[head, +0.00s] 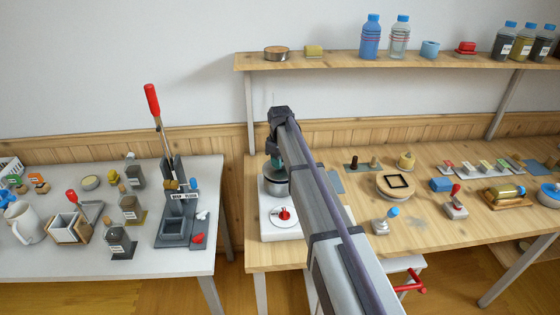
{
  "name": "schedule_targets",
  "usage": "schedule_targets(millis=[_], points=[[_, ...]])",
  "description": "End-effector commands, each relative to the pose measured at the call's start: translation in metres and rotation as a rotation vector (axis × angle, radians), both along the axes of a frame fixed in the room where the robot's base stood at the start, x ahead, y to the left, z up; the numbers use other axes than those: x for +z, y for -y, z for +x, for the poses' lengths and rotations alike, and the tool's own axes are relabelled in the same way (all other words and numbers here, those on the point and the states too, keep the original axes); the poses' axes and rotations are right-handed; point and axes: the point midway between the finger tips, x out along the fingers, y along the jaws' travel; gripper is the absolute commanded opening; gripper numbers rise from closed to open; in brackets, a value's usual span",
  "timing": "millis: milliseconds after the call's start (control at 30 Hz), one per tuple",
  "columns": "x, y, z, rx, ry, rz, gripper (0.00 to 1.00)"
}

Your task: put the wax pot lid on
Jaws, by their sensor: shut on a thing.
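The wax pot (271,187) is a grey metal pot on a white base with a red dial (284,214), at the left end of the right-hand wooden bench. My gripper (277,160) is directly above the pot, pointing down, and is shut on what looks like the dark wax pot lid (277,174). The lid shows as a dark disc at the top of the pot. My arm hides the right side of lid and pot. I cannot tell whether the lid touches the rim.
A tall press with a red-tipped lever (152,98) stands on the white table to the left. A round wooden board with a black square (396,184) and several small tools lie right of my arm. A shelf (350,63) with bottles runs above.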

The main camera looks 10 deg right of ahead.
Motion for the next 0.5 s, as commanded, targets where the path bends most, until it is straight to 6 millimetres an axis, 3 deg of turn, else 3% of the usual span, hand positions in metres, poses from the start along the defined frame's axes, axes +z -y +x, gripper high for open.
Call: schedule_targets(millis=[500], points=[[-0.0086, 0.0, 0.0, 0.0, 0.0, 0.0, 0.08]])
